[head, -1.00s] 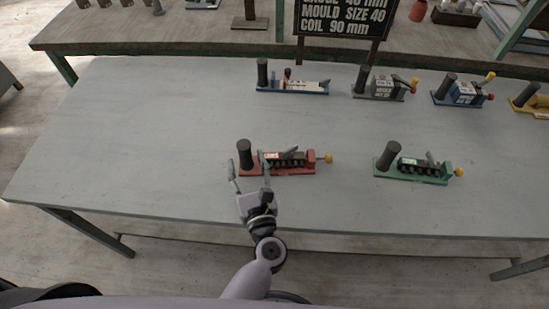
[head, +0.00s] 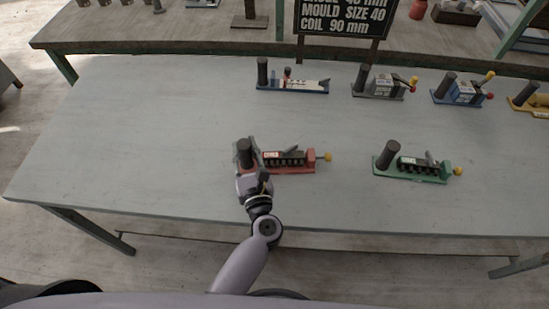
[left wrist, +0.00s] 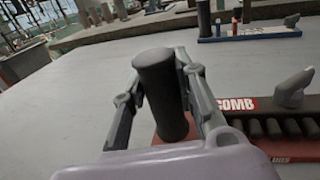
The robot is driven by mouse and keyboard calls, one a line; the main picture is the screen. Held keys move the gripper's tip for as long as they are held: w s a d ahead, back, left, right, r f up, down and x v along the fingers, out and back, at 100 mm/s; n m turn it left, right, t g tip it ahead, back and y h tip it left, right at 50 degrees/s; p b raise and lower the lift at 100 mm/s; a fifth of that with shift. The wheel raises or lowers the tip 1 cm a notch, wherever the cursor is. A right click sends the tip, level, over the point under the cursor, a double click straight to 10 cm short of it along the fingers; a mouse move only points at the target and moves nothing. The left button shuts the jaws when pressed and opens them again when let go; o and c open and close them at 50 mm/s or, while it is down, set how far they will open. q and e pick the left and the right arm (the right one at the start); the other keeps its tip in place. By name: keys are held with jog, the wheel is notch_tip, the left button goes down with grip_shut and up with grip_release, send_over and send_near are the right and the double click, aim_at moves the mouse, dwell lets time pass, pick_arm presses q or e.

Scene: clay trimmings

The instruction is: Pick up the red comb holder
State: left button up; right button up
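The red comb holder (head: 290,165) lies on the near part of the grey table, left of centre. It has a red base, a dark upright post at its left end, a dark ribbed comb block and a yellow knob at its right end. In the left wrist view its post (left wrist: 162,95) stands between my fingers, and a red "COMB" label shows to the right. My left gripper (head: 247,153) has one finger on each side of the post, closed in against it; the fingertips are partly hidden behind it. The holder rests on the table. My right gripper is out of view.
A green holder (head: 412,172) stands to the right. A blue holder with a white block (head: 292,85), a grey one (head: 380,86), another blue one (head: 463,91) and a yellow one (head: 533,101) line the back. The table's left side is clear. A black sign (head: 345,17) stands behind.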

aim_at(244, 144)
pick_arm(q)
grip_shut()
dwell(0.4)
jog(key=shift+r, duration=0.1)
notch_tip(244, 144, up, 10)
jog(key=p, duration=0.7)
jog(key=shift+f, duration=0.2)
jog(key=shift+f+b, duration=2.7)
jog(key=shift+f, duration=0.1)
